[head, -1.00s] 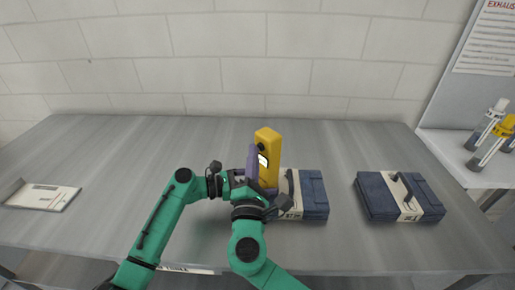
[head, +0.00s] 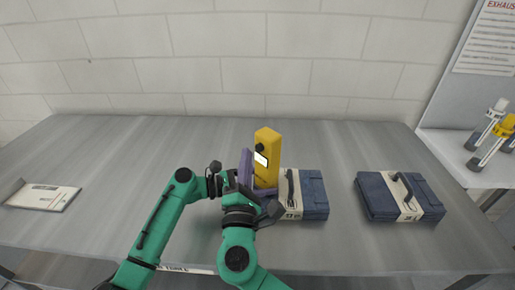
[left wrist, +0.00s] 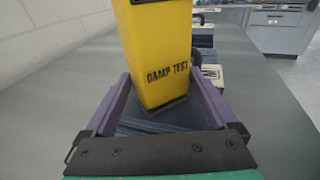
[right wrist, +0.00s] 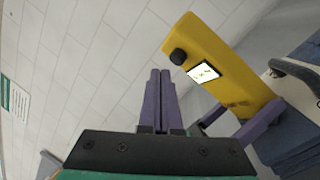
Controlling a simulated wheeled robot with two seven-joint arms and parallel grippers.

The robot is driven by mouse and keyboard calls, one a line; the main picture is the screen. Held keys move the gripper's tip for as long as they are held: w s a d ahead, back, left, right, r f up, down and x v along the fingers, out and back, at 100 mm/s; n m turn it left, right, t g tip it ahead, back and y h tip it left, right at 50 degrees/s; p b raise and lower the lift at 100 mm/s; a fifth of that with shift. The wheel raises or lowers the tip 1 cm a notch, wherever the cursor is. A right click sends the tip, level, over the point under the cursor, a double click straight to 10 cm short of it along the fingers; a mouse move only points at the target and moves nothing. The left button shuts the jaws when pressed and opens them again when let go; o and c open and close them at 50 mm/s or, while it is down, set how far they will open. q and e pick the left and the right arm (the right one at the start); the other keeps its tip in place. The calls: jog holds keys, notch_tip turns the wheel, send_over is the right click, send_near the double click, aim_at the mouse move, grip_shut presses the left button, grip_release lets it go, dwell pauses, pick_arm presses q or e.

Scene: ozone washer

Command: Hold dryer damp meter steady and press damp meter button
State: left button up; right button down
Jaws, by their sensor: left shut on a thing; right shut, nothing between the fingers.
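The yellow damp meter (head: 267,143) stands roughly upright near the table's middle, beside a blue case. Its black round button (right wrist: 178,57) and lit screen (right wrist: 204,73) show in the right wrist view. My left gripper (head: 268,191) is shut on the meter's lower part; in the left wrist view its purple fingers flank the yellow body (left wrist: 157,50), marked "DAMP TEST". My right gripper (head: 245,166) is shut and empty, just left of the meter in the head view. In the right wrist view its closed fingertips (right wrist: 160,74) are left of the button, apart from it in the picture.
A blue case (head: 314,195) with a cream band lies right of the meter, and a second blue case (head: 376,198) farther right. A white flat item (head: 43,196) lies at the far left. A side bench (head: 455,150) holds bottle-like items. The table's back is clear.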

jog(key=s+a, duration=0.3)
jog(key=shift+s+a, duration=0.15)
dwell(0.6)
